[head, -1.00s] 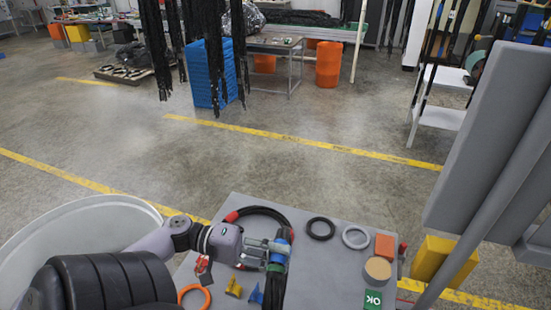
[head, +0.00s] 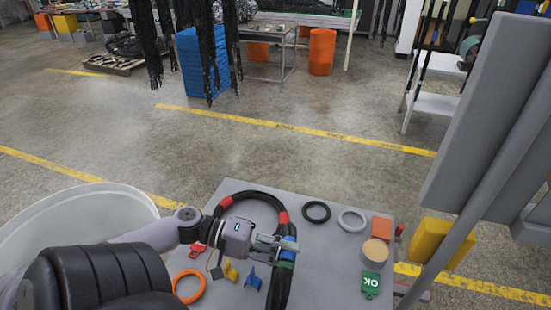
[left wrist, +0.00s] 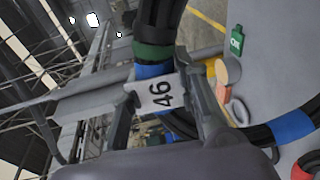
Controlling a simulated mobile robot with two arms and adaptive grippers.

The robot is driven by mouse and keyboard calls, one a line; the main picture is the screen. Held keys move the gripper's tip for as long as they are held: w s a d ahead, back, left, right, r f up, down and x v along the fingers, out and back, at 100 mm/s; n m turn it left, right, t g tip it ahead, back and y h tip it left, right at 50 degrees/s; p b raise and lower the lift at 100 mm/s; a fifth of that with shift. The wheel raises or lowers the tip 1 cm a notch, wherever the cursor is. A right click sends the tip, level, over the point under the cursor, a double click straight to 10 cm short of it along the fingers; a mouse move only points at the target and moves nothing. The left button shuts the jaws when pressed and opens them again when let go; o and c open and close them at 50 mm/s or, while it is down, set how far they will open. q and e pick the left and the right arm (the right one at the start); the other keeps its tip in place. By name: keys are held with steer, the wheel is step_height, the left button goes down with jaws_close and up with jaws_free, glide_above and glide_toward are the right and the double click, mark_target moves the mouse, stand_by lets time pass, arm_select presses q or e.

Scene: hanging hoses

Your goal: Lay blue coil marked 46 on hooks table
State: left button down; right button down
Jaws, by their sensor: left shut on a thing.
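The coil is a black hose (head: 256,196) with red, blue and green bands, looped on the grey table (head: 330,265) in the head view. Its strands run down past the front edge of the picture. My left gripper (head: 288,243) is shut on the coil at a blue band. In the left wrist view the white label 46 (left wrist: 158,94) shows between the fingers of my left gripper (left wrist: 160,100), over the blue band with a green band (left wrist: 153,52) beside it. I cannot tell whether the coil touches the table under the gripper. No hooks are clear on the table. My right gripper is out of view.
On the table's right are a black ring (head: 316,211), grey ring (head: 352,220), orange block (head: 382,228), tan disc (head: 376,252) and green OK tag (head: 371,284). An orange ring (head: 188,286), yellow clip (head: 231,271) and blue clip (head: 252,279) lie left. Open floor lies beyond.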

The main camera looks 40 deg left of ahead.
arm_select(q)
steer(key=w+d+g+y+p, duration=0.1)
steer(key=w+d+y, duration=0.1)
steer(key=d, duration=0.1)
steer(key=g+y+p, duration=0.4)
steer(key=g+y, duration=0.2)
steer(key=y, duration=0.2)
glide_above(360, 306)
steer(key=s+a, duration=0.1)
steer(key=s, duration=0.1)
step_height(360, 306, down, 13)
steer(key=f+y, duration=0.1)
steer(key=f, duration=0.1)
steer(key=f+g+b, duration=0.1)
steer(key=f, duration=0.2)
steer(key=d+f+g+y+b, duration=0.1)
steer(key=f, duration=0.1)
steer(key=shift+w+f+y, duration=0.3)
steer(key=shift+f, duration=0.1)
steer(key=shift+d+f+g+y+b, duration=0.1)
steer(key=shift+f+g+y+b, duration=0.25)
steer(key=shift+f+b, duration=0.35)
